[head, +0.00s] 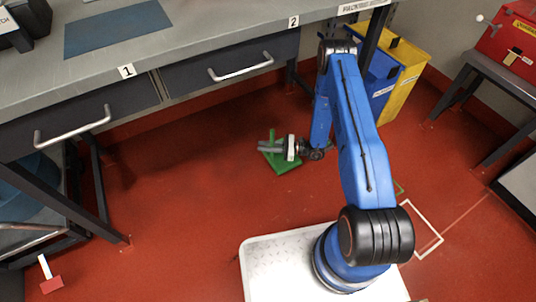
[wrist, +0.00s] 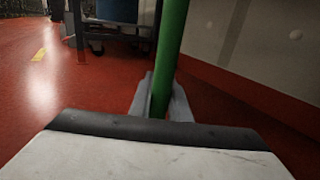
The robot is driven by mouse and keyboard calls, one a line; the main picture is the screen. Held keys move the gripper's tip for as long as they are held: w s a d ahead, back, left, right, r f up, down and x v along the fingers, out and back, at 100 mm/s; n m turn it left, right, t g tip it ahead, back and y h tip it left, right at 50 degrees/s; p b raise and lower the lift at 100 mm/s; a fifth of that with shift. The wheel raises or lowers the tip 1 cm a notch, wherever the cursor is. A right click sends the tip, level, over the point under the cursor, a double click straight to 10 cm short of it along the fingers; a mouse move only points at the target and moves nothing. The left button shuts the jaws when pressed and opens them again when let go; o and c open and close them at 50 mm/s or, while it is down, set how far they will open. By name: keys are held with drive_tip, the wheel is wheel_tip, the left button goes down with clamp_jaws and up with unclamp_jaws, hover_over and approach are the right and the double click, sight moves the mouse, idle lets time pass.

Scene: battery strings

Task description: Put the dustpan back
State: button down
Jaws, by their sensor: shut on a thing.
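The green dustpan (head: 284,163) is under the workbench's front edge, with its flat pan low over the red floor and its handle upright. I cannot tell whether the pan touches the floor. My gripper (head: 268,146) is shut on the upright handle. In the wrist view the green handle (wrist: 171,45) stands between the two grey fingers of my gripper (wrist: 160,104). The pan is hidden there behind my gripper body.
A workbench (head: 215,35) with two drawers stands behind. Blue and yellow bins (head: 404,72) stand at the back right. A red-and-white tool (head: 51,283) lies front left.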

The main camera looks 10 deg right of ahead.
drive_tip(key=shift+d+f, duration=0.1)
drive_tip(key=shift+f, duration=2.8)
drive_tip(key=c, duration=1.7)
unclamp_jaws()
drive_tip(key=shift+f, duration=0.15)
drive_tip(key=shift+o, duration=0.2)
drive_tip(key=v, duration=1.2)
drive_tip(key=shift+r, duration=0.2)
